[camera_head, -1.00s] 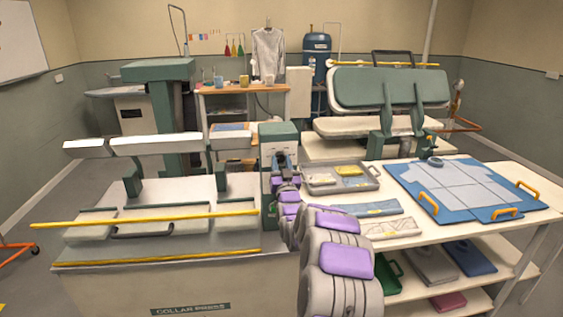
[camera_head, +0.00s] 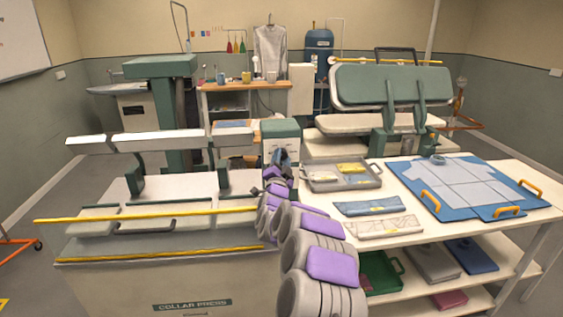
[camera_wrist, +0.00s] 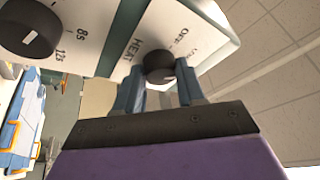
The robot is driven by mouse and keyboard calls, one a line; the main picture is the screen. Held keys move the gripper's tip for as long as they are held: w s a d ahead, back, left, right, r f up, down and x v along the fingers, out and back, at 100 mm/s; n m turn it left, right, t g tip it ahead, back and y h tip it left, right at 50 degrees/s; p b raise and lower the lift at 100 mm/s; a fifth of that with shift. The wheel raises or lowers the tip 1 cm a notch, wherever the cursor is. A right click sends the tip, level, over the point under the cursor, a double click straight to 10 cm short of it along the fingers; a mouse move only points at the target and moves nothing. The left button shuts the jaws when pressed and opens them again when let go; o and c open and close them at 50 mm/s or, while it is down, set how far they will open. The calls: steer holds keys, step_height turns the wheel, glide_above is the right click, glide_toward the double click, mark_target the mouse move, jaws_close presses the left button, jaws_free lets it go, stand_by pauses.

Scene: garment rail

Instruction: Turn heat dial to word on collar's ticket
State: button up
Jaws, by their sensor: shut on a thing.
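The heat dial (camera_wrist: 159,67) is a dark round knob on a pale panel (camera_wrist: 215,22), under the word HEAT, in the wrist view. OFF is legible beside it; another word at the panel's edge is too blurred to read. My gripper (camera_wrist: 161,84) has its two blue-grey fingers on either side of this dial, shut on it. In the head view, my gripper (camera_head: 279,159) is at the front of the green-topped control box (camera_head: 281,129), and my arm hides much of that face. I cannot make out a collar's ticket or its word in either view.
A second dark dial (camera_wrist: 28,30), marked 85 and 125, sits beside the heat dial. The collar press (camera_head: 165,285) stands left of my arm. The white table (camera_head: 455,218) on the right holds a grey tray (camera_head: 342,187), folded cloths and a blue board (camera_head: 430,207).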

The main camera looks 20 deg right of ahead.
steer(key=shift+f+m, duration=0.1)
steer(key=shift+m, duration=0.2)
steer(key=o, duration=1)
steer(key=shift+o, duration=0.2)
steer(key=shift+s, duration=0.1)
steer(key=p+v, duration=0.2)
steer(key=v, duration=1.5)
steer(key=shift+a, duration=0.2)
